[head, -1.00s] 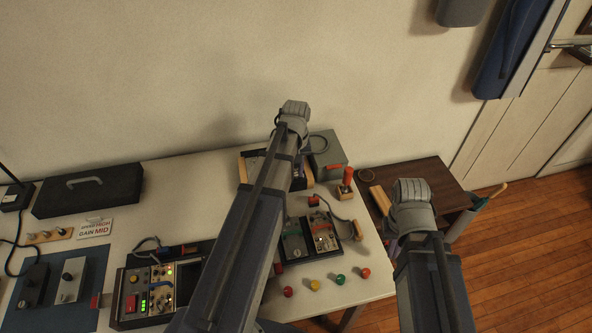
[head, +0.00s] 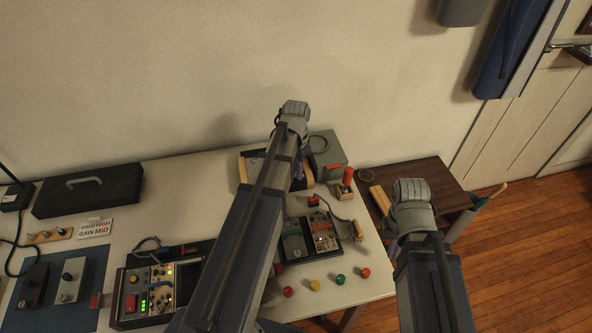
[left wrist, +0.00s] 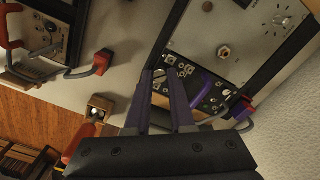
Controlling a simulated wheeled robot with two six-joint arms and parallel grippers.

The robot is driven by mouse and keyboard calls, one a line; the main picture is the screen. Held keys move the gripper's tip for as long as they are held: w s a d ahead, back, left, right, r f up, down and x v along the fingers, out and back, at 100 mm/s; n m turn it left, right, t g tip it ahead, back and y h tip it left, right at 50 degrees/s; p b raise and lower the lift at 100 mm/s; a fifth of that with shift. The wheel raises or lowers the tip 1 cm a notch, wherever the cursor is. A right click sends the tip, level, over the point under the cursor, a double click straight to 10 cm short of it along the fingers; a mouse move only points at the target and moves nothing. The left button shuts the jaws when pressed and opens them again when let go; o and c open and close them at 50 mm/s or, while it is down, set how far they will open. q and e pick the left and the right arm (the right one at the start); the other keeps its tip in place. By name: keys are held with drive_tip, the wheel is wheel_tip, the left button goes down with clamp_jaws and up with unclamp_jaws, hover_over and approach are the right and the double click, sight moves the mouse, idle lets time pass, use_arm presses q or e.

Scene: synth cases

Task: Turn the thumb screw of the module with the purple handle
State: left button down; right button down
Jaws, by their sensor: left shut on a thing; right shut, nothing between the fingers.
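The module with the purple handle (left wrist: 213,88) fills the middle of the left wrist view, with small knobs and sockets on its dark panel. In the head view my left arm mostly covers it; a bit of purple (head: 299,172) shows beside my wrist. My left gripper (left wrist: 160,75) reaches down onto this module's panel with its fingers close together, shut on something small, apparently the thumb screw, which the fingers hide.
A grey box (head: 328,150), a wooden block with a red-handled tool (head: 346,182) and several coloured knobs (head: 314,284) stand around. A brown side table (head: 441,183) is at the right.

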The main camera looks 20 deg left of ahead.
use_arm(q)
drive_tip(key=shift+m, duration=1.6)
drive_tip(key=c, duration=0.8)
unclamp_jaws()
drive_tip(key=shift+o, duration=0.2)
drive_tip(key=shift+r, duration=0.1)
use_arm(e)
drive_tip(key=shift+r, duration=0.1)
use_arm(q)
wheel_tip(320, 180, up, 8)
drive_tip(key=p, duration=0.8)
use_arm(e)
wheel_tip(320, 180, up, 8)
use_arm(q)
drive_tip(key=shift+f, duration=0.2)
use_arm(e)
drive_tip(key=shift+f, duration=0.2)
